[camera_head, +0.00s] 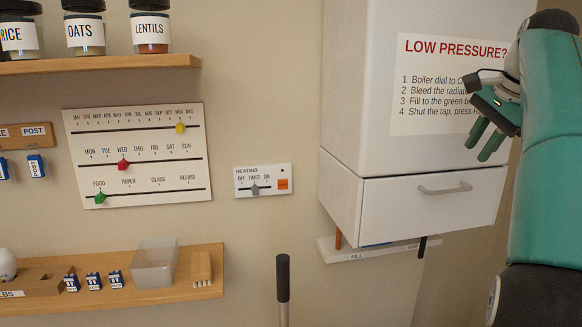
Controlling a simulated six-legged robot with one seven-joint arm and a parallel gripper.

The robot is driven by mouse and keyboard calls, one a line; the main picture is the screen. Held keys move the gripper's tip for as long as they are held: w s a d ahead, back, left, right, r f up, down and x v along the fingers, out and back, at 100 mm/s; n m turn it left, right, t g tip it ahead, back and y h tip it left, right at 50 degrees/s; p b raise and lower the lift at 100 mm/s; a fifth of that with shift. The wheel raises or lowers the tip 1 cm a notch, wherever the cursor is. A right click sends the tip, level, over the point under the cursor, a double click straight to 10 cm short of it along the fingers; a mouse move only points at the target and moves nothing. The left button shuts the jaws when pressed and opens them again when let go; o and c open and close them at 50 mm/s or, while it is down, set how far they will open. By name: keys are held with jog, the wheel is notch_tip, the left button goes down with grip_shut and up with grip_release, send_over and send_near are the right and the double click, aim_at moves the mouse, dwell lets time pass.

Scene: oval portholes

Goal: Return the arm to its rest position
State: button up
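My gripper (482,136) is at the upper right, in front of the white boiler cabinet (345,80) and its "LOW PRESSURE?" notice (440,60). Its two green fingers point down and left with a gap between them, and nothing shows in the gap. My green arm runs down the right edge of the picture and hides part of the notice's right side. The gripper appears above the cabinet's drawer handle (445,189). Whether it touches the cabinet cannot be told.
A pipe shelf marked "FILL" (357,256) sits under the cabinet. A dark-handled lever (283,278) stands at bottom centre. A heating panel (262,180), a slider board (140,155), a jar shelf (100,64) and a lower shelf (215,262) are left.

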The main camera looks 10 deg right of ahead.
jog(key=s+a+f+n, duration=0.1)
jog(key=a+f+n, duration=0.3)
jog(key=a, duration=0.7)
jog(key=s+a+f+n, duration=0.4)
jog(key=s+a+f, duration=0.1)
jog(key=f, duration=0.4)
jog(key=s+a+f+n, duration=0.5)
jog(key=s+a+f, duration=0.1)
jog(key=a+f, duration=0.2)
jog(key=s+a+f+n, duration=0.4)
jog(key=a+f, duration=0.3)
jog(key=f, duration=0.3)
jog(key=shift+s+f+t, duration=0.2)
jog(key=shift+s+t, duration=0.1)
jog(key=shift+s, duration=0.45)
